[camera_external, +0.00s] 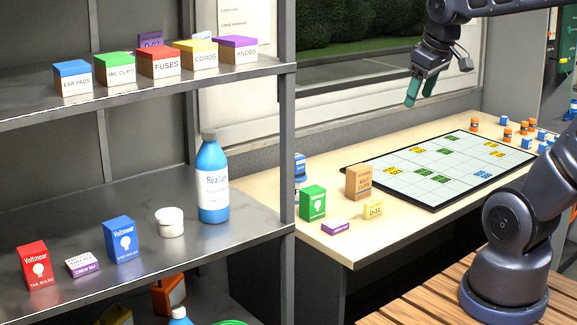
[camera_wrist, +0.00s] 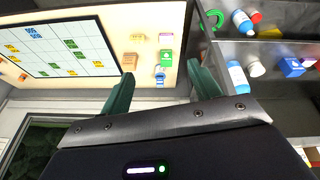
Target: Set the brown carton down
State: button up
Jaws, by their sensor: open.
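The brown carton (camera_external: 358,182) stands upright on the light table, beside the left edge of the dark-framed grid board. It also shows small in the wrist view (camera_wrist: 130,60), just beyond the left fingertip. My gripper (camera_external: 420,95) is high above the back of the table, near the window and well apart from the carton. Its two green fingers are spread with nothing between them, as the wrist view (camera_wrist: 160,70) also shows.
A green carton (camera_external: 312,202), a yellow block (camera_external: 373,210) and a purple box (camera_external: 335,227) stand near the brown carton. The grid board (camera_external: 440,165) covers the table's middle. Small orange and blue items stand at its far right. A metal shelf (camera_external: 130,262) with cartons and a blue bottle (camera_external: 212,180) is left.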

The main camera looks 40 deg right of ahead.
jog(key=s, duration=0.1)
jog(key=s+m, duration=0.1)
jog(key=s, duration=0.1)
jog(key=s+a+m, duration=0.1)
jog(key=s, duration=0.1)
jog(key=shift+s+f+t, duration=0.2)
jog(key=shift+f+t, duration=0.1)
jog(key=shift+f, duration=0.05)
dwell(1.0)
